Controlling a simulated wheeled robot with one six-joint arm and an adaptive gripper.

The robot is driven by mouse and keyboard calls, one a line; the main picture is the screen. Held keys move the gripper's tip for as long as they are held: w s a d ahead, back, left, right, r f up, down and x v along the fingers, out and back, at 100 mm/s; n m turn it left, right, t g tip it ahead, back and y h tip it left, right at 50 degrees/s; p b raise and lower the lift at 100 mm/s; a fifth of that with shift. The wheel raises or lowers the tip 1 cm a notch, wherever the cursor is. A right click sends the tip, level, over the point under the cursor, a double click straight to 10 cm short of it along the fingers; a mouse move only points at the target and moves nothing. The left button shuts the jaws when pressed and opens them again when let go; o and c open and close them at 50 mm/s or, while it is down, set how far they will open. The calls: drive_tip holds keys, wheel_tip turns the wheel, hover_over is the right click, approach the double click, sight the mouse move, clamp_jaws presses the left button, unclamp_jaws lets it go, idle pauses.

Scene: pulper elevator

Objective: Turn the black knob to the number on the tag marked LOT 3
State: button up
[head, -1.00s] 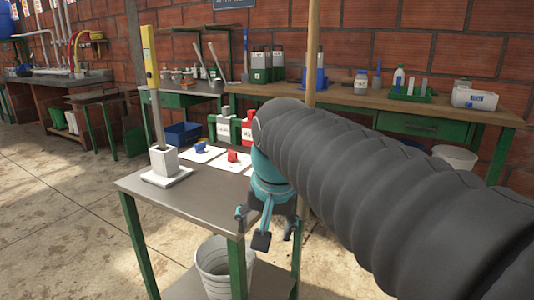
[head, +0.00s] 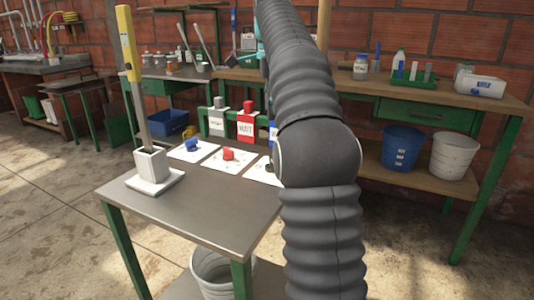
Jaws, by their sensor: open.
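Three white plates lie along the back of a small metal-topped table (head: 190,205). They bear a blue knob (head: 192,145), a red knob (head: 228,154) and, at the right, a dark piece (head: 269,168) that looks like the black knob. My gripper (head: 262,58) shows only as teal bits behind my arm, open, above and beyond the knobs.
A grey block (head: 152,167) with an upright yellow-topped pole (head: 127,45) stands at the table's left. A long wooden bench (head: 440,97) with bottles and a green tray (head: 412,80) runs behind. A blue bucket (head: 401,148) and white bucket (head: 453,155) stand right. The table's front is clear.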

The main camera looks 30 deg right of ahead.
wheel_tip(320, 180, down, 14)
drive_tip(key=b, duration=0.5)
drive_tip(key=shift+r+b, duration=0.15)
drive_tip(key=shift+b, duration=0.2)
drive_tip(key=c, duration=1.2)
